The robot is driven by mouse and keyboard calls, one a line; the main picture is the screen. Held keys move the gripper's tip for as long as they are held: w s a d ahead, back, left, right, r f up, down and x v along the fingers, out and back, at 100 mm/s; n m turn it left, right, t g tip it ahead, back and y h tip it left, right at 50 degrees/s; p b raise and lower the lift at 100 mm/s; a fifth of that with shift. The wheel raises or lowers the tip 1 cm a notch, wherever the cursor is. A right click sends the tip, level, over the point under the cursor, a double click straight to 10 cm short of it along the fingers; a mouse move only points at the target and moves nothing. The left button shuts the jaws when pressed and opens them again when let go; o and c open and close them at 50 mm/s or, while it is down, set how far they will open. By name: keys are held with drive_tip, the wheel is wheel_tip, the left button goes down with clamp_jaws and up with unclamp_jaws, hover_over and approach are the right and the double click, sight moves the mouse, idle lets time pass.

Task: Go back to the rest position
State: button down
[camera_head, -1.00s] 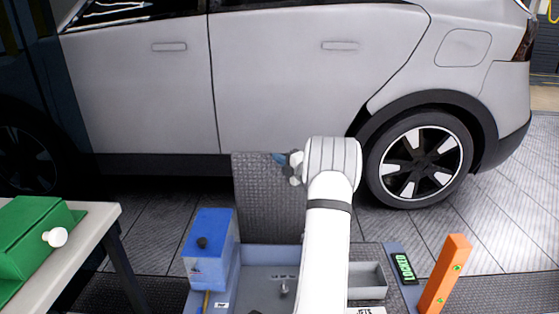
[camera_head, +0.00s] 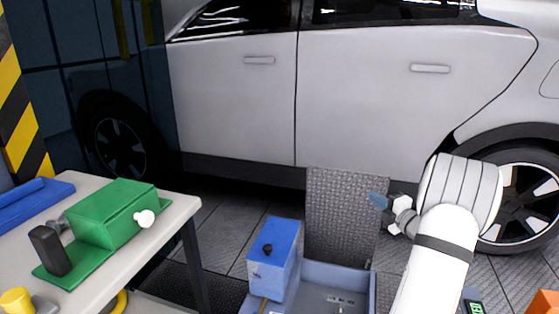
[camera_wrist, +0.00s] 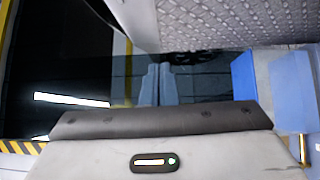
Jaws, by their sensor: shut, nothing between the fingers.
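My white arm (camera_head: 440,250) rises at the right of the head view, with its wrist in front of the car. My gripper (camera_head: 378,200) points left from the wrist, small and partly hidden, in front of the grey textured panel (camera_head: 345,235). In the wrist view my gripper (camera_wrist: 157,86) shows two blue-grey fingers close together, with nothing held between them. The fingers touch no object that I can see.
At left, a table (camera_head: 185,210) carries a green unit (camera_head: 115,212) and a yellow knob (camera_head: 17,300). A white car (camera_head: 380,100) stands behind.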

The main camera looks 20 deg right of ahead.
drive_tip(key=w+a+r+m+g+h+p, duration=0.3)
drive_tip(key=a+r+m+g+h+p, duration=0.25)
drive_tip(key=a+r+m+p, duration=0.8)
drive_tip(key=s+a+r+m+g+y+p, duration=0.1)
drive_tip(key=s+a+r+m+g+p, duration=0.1)
drive_tip(key=s+a, duration=0.7)
drive_tip(key=s+a+r+m+g+y+p, duration=0.1)
drive_tip(key=s+a+r+g+p, duration=0.3)
drive_tip(key=s+a, duration=0.5)
drive_tip(key=s+a+r+m+g+y+p, duration=0.1)
drive_tip(key=s+a+r+m+g+p, duration=0.2)
drive_tip(key=s+a, duration=0.6)
drive_tip(key=shift+s+a+r+g+p, duration=0.35)
drive_tip(key=shift+s+r+g+p, duration=0.2)
drive_tip(key=shift+r, duration=0.4)
drive_tip(key=shift+y, duration=0.25)
